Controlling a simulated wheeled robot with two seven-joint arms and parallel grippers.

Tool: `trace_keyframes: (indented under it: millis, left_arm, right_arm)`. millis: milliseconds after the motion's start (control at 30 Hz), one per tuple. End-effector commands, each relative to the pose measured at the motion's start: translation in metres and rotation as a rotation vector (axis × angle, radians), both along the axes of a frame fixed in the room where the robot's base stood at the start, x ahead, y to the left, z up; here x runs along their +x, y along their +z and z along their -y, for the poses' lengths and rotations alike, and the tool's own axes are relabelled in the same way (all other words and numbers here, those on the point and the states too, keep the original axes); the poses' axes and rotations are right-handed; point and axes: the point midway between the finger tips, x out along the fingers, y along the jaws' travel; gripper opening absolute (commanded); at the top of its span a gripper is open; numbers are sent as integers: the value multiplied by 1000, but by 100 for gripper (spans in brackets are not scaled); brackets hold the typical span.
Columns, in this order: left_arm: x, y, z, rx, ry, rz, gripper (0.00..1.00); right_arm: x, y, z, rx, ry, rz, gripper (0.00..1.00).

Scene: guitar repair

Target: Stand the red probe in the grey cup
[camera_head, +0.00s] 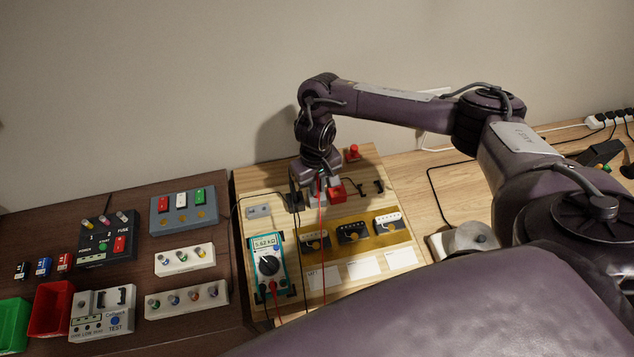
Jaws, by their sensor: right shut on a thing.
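My right gripper (319,183) points down over the back of the light wooden board, shut on the red probe (319,193), of which only a thin part shows between the fingers. A red lead (322,245) hangs from it toward the front of the board. A small grey block, perhaps the grey cup (316,201), shows right under the fingers. I cannot tell whether the probe's tip is inside it or above it. A red block (337,192) sits just right of the gripper. My left gripper is not in view.
A teal multimeter (267,262) reading about 5.62 kΩ lies front left on the board (375,162). A red knob (353,153) stands behind. Switch boxes and red and green bins (50,310) fill the left side.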

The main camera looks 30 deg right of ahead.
Motion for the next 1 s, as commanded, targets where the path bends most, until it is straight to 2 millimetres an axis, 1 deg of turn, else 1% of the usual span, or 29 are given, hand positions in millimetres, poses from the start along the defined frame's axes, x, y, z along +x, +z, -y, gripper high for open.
trace_keyframes:
  millis: [167,200,367,567,700,1000]
  left_arm:
    - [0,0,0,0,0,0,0]
    - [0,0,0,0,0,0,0]
    - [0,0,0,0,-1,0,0]
    - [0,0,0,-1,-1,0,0]
    - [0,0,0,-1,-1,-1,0]
    - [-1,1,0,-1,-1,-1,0]
  right_arm:
    - [0,0,0,0,0,0,0]
    - [0,0,0,0,0,0,15]
    - [0,0,0,0,0,0,36]
    - [0,0,0,0,0,1,36]
    - [0,0,0,0,0,0,55]
    - [0,1,0,0,0,0,55]
